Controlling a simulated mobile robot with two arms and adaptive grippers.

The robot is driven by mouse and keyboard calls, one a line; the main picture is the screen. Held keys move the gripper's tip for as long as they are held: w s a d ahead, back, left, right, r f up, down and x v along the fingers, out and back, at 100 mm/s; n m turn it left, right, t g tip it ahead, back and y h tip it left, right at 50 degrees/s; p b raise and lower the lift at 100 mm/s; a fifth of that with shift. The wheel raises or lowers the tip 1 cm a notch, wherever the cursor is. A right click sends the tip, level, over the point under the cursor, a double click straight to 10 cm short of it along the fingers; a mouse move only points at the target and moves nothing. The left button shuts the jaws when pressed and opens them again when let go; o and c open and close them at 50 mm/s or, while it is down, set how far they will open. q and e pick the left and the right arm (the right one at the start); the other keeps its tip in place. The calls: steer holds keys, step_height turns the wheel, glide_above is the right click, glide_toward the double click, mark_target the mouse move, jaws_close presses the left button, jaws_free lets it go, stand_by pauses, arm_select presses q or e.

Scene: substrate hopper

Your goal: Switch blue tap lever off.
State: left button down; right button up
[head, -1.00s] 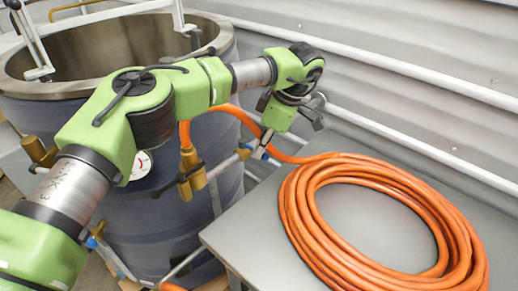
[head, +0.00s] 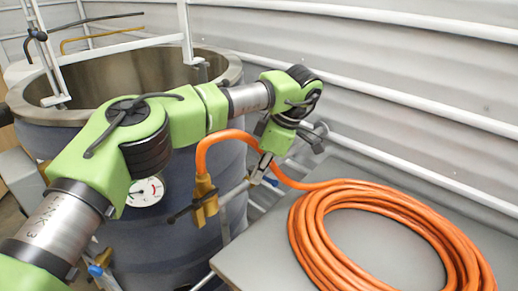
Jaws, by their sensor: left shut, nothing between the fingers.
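A small blue tap lever (head: 271,182) shows at the end of a metal pipe beside the large grey tank (head: 165,235). My left gripper (head: 259,177) points down at this pipe end, shut and empty, with its fingertips close beside the blue part. I cannot tell whether they touch it. Another blue-handled part (head: 96,269) shows low at the left, partly behind my arm. A brass valve (head: 205,192) with a black lever (head: 182,214) sits on the pipe to the left of the gripper. My right gripper is not in view.
A coiled orange hose (head: 310,245) lies on a grey table (head: 240,262) at the right, and its end runs to the brass valve. White rails (head: 400,180) run along the corrugated wall behind. A round gauge (head: 146,191) is on the tank.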

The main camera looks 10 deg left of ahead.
arm_select(q)
steer(key=w+d+r, duration=0.2)
steer(key=w+r, duration=0.1)
steer(key=r, duration=0.4)
steer(key=shift+d, duration=0.2)
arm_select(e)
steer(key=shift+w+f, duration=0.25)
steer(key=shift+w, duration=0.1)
